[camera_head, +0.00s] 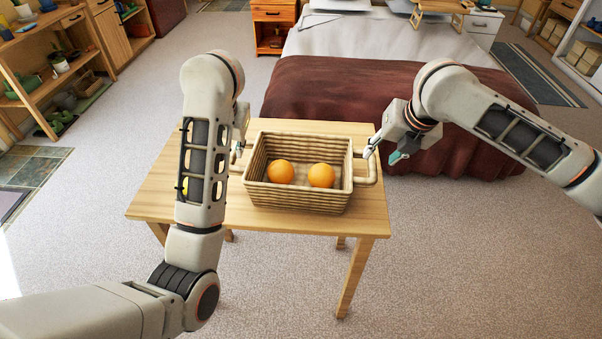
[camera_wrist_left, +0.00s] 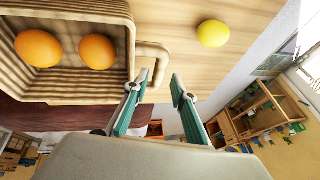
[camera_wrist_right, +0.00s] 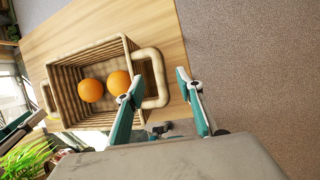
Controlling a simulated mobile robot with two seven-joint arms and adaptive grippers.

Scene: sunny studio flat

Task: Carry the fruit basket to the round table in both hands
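The wicker fruit basket (camera_head: 300,200) stands upright on a rectangular wooden table (camera_head: 350,223), with two oranges (camera_head: 281,172) (camera_head: 321,175) inside. My right gripper (camera_head: 382,154) is open at the right handle (camera_head: 373,168). In the right wrist view the handle (camera_wrist_right: 158,82) lies between its parted fingertips (camera_wrist_right: 158,77). My left gripper is partly hidden by its own arm in the head view. In the left wrist view its parted fingertips (camera_wrist_left: 158,80) are on either side of the left handle (camera_wrist_left: 160,58). I cannot tell whether either gripper touches a handle. I cannot identify a round table.
A lemon (camera_wrist_left: 213,33) lies on the table beside the basket, mostly behind my left arm in the head view. A bed (camera_head: 330,95) stands close behind the table. Shelves (camera_head: 45,75) stand at the left. Carpet (camera_head: 450,260) is clear at the front right.

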